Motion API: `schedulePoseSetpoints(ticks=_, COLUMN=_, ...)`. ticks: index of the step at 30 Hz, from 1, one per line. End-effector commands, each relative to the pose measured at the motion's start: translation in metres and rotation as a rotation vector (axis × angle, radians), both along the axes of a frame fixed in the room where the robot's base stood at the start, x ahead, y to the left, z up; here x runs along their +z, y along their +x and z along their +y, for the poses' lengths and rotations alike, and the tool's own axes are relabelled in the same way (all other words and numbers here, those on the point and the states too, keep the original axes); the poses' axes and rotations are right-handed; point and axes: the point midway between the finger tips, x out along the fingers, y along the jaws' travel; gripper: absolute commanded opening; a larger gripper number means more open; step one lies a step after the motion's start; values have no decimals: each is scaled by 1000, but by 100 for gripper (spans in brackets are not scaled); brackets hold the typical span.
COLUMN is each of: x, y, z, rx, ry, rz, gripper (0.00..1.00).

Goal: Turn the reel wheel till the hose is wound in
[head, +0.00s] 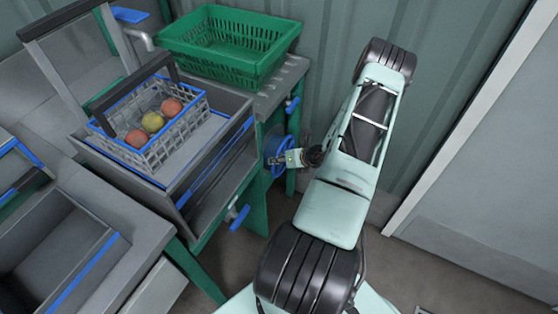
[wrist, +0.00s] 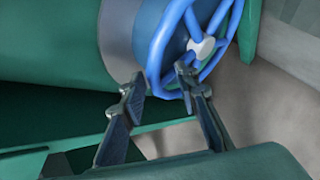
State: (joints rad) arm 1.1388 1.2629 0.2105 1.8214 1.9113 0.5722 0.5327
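The reel wheel (wrist: 160,40) is blue, with spokes and a pale hub (wrist: 201,47), in front of a grey-blue drum. It fills the upper middle of the wrist view. In the head view the wheel (head: 273,147) shows at the side of the green stand, partly hidden by my gripper (head: 280,159). In the wrist view my gripper (wrist: 160,87) is open, its two dark fingers apart. The lower rim of the wheel lies near and between the fingertips; I cannot tell whether they touch it. No hose can be made out.
A grey wire basket (head: 181,139) with blue trim holds red and yellow tomatoes on the bench left of the wheel. A green crate (head: 226,66) stands behind it. Blue handles (head: 238,217) jut from the stand. The corrugated wall (head: 450,60) is close behind my arm.

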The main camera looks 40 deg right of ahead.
Motion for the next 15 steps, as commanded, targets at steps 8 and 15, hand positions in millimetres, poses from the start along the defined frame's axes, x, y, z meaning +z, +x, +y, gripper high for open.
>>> schedulePoseSetpoints(ticks=8, x=4, y=-4, z=-1, rx=0, ry=0, rz=1, gripper=29)
schedulePoseSetpoints(ticks=15, x=33, y=-31, z=-7, rx=-1, ry=-3, rz=0, gripper=29)
